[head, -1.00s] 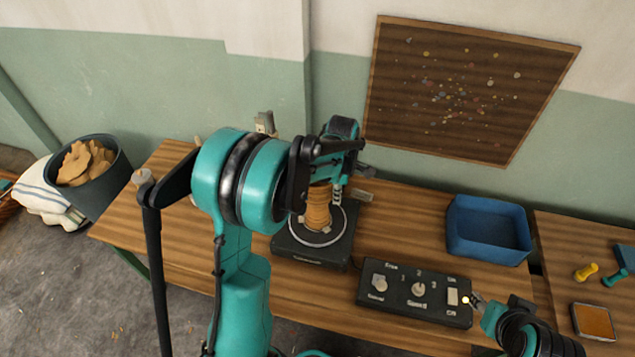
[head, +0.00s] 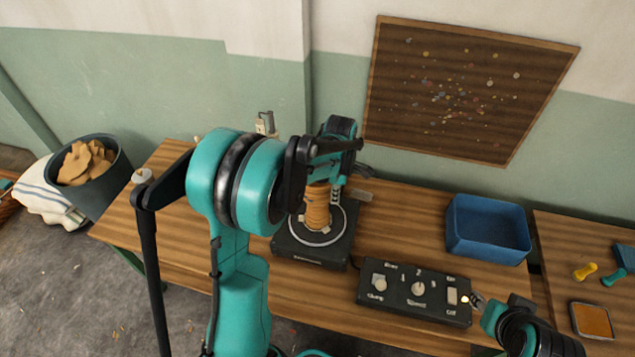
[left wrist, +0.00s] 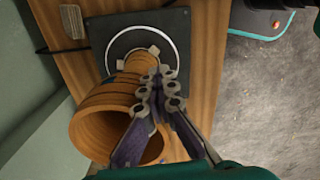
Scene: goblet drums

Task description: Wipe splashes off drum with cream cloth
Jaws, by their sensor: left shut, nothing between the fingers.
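The drum (head: 317,208) is a brown turned-wood goblet shape, standing on a black turntable base (head: 345,245) with a pale ring. My left arm hides its upper part in the head view. In the left wrist view the drum (left wrist: 100,108) shows its wide, open, hollow end toward the camera. My left gripper (left wrist: 160,75) is shut and empty, its fingers over or beside the drum's side; contact cannot be told. My right gripper (head: 478,300) is by the control box's right end, its jaws too small to read.
A black control box (head: 415,292) with knobs and a switch sits at the table's front. A blue tray (head: 488,230) stands behind it. A dark bin (head: 100,185) with tan pieces and a white, blue-striped cloth (head: 42,190) are at the left. A speckled board (head: 465,90) is on the wall.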

